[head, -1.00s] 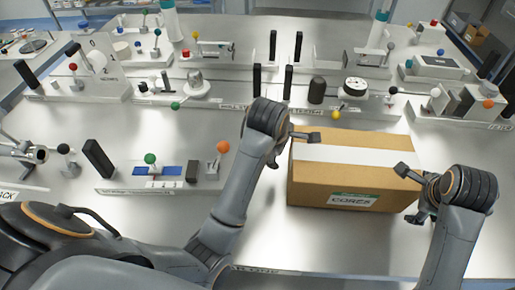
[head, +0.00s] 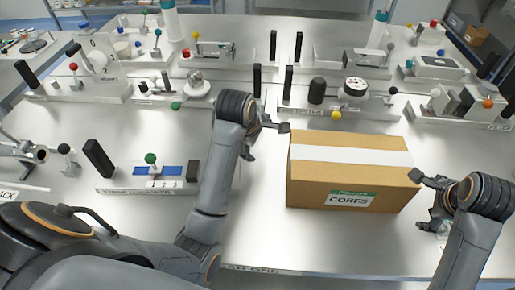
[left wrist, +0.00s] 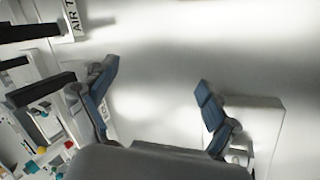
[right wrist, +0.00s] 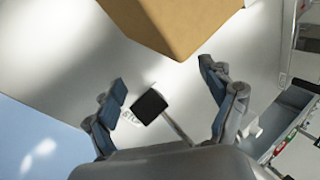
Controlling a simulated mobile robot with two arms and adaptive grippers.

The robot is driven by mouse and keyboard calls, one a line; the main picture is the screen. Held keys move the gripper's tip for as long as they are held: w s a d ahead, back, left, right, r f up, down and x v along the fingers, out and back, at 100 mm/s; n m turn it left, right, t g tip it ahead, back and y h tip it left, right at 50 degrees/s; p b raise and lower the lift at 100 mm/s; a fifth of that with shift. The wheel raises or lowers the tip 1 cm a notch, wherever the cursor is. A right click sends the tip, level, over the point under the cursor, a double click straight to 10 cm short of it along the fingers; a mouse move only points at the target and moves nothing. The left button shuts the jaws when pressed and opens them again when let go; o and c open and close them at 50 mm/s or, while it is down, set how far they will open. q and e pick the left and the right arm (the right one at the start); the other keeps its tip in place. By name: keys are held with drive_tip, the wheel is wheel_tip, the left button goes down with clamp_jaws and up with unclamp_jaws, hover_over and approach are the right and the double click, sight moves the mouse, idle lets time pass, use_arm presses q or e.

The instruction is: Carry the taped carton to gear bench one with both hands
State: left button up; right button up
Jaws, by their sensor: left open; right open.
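The taped carton (head: 352,172) is a brown box with a white tape strip and a green-and-white label reading "CORES". It rests upright on the metal bench (head: 262,225), whose front-edge label partly reads "AR ONE". My left gripper (head: 267,140) is open and empty, left of the carton with a gap between. In the left wrist view its open fingers (left wrist: 160,105) have only bare bench between them. My right gripper (head: 422,200) is open beside the carton's right end. In the right wrist view a carton corner (right wrist: 185,20) shows beyond the open fingers (right wrist: 165,90).
A fixture with a green-knobbed lever (head: 151,160) stands left of my left arm. A row of fixtures with a black cylinder (head: 317,91) and a dial (head: 355,87) stands behind the carton. Another fixture (head: 462,103) is at the back right. Bare bench lies left of the carton.

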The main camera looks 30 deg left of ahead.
drive_tip(key=shift+s+d, duration=0.2)
drive_tip(key=shift+d, duration=1.75)
drive_tip(key=shift+r, duration=0.1)
